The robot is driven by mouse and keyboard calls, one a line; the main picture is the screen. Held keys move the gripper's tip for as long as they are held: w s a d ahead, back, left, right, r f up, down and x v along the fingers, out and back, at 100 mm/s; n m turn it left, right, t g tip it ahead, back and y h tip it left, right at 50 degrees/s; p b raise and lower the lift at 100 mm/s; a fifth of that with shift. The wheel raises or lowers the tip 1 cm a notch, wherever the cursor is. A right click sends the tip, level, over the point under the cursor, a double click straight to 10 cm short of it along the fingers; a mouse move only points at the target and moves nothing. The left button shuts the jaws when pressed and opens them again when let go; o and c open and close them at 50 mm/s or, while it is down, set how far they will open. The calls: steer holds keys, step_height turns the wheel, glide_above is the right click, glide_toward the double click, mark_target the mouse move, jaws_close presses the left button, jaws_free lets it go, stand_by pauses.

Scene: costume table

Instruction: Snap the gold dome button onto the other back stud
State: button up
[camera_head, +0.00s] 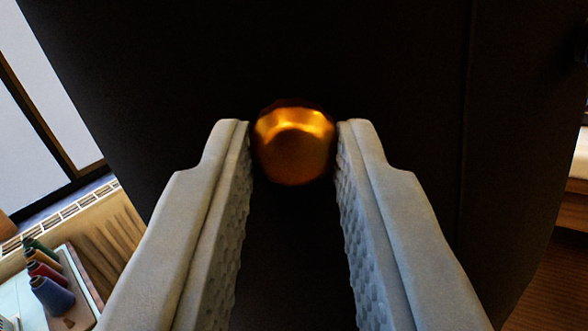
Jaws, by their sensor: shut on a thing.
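The gold dome button (294,146) is round and shiny and sits between the tips of my gripper (294,150). The two pale grey fingers with dimpled inner faces are shut on it, one on each side. Straight beyond it is a dark, near-black cloth surface (330,50) that fills most of the view. I cannot tell whether the button touches the cloth. No back stud shows; the button and fingers cover the cloth right behind them.
A vertical seam (466,150) runs down the cloth on the right. Wooden floor (550,280) shows at the lower right.

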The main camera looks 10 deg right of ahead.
steer(key=shift+w+d, duration=0.15)
steer(key=shift+w, duration=0.4)
stand_by(1.1)
steer(key=o, duration=1.5)
steer(key=shift+s, duration=0.1)
steer(key=shift+r+v, duration=0.2)
steer(key=shift+v, duration=1.1)
steer(key=shift+r+v, duration=0.15)
steer(key=shift+v, duration=1.15)
steer(key=shift+r+v, duration=0.2)
steer(key=shift+v, duration=1.1)
steer(key=shift+s, duration=0.1)
